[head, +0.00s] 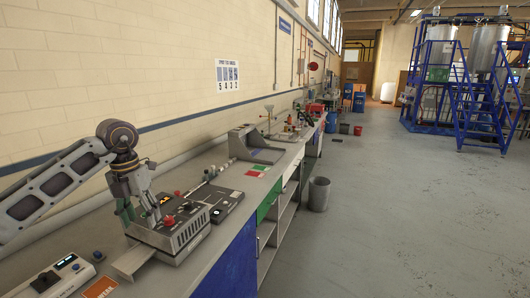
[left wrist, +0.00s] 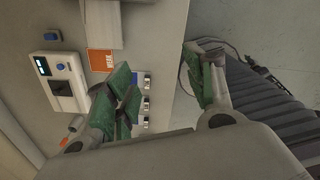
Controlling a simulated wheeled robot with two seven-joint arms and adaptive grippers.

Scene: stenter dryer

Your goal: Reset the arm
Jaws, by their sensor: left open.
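My left arm comes in from the left of the head view, bent over a long grey workbench (head: 215,222). My left gripper (head: 139,212) points down, over or just in front of a grey control box (head: 172,232) with a red button on top. The head view does not show clearly whether it touches the box. In the left wrist view my left gripper (left wrist: 165,88) has its two green-padded fingers wide apart, with nothing between them. My right gripper is in neither view.
A white device with a small screen (head: 50,277) and an orange card (head: 101,288) lie at the bench's near end. A flat black panel (head: 220,201) lies beyond the control box. A beige wall runs behind the bench; open floor (head: 380,210) lies right.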

